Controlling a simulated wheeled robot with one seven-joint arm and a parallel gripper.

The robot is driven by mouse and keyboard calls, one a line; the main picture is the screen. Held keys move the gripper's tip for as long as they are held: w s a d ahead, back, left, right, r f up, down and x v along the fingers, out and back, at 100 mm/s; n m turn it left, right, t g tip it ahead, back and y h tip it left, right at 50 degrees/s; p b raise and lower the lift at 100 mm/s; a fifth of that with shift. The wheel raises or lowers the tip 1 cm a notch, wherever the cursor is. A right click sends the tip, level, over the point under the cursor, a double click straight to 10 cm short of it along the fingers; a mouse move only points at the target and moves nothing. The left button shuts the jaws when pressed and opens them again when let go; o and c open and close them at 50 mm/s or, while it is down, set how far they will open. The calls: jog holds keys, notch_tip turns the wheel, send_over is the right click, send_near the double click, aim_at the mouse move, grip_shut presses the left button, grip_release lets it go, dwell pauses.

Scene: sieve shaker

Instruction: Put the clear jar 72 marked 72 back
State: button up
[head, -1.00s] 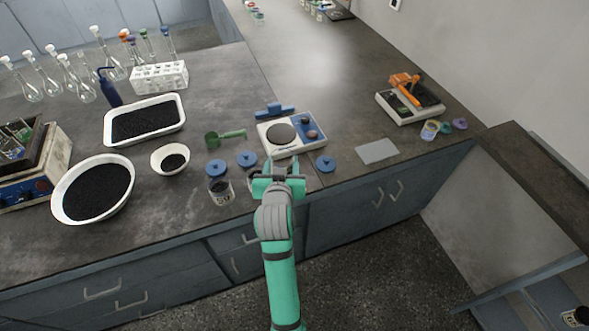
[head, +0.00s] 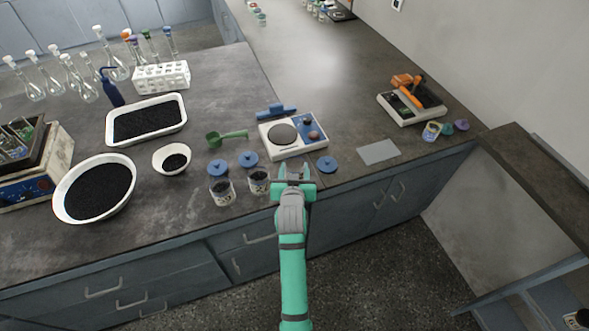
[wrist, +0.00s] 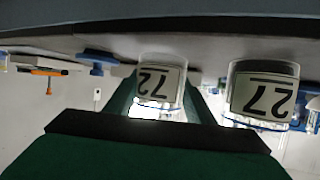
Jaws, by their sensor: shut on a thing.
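The clear jar marked 72 (wrist: 159,82) is between the two green fingers of my gripper (wrist: 163,85) in the wrist view, which shows it upside down. My gripper is shut on it. In the head view my gripper (head: 292,175) is at the front edge of the bench, below the balance, and mostly hides that jar. A clear jar marked 27 (wrist: 263,96) stands beside it in the wrist view, apart from my fingers. In the head view two clear jars with dark contents, a nearer one (head: 258,182) and a farther one (head: 222,192), stand left of my gripper.
Blue lids (head: 218,168), (head: 248,159) and (head: 327,164) lie nearby. Behind are a balance (head: 270,149) and a green scoop (head: 228,138). A grey pad (head: 379,152) lies to the right. Bowls and a black-filled tray (head: 182,134) stand left. Bench between pad and orange-topped device (head: 390,112) is clear.

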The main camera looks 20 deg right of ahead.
jog(key=o, duration=1.2)
jog(key=shift+f, duration=0.1)
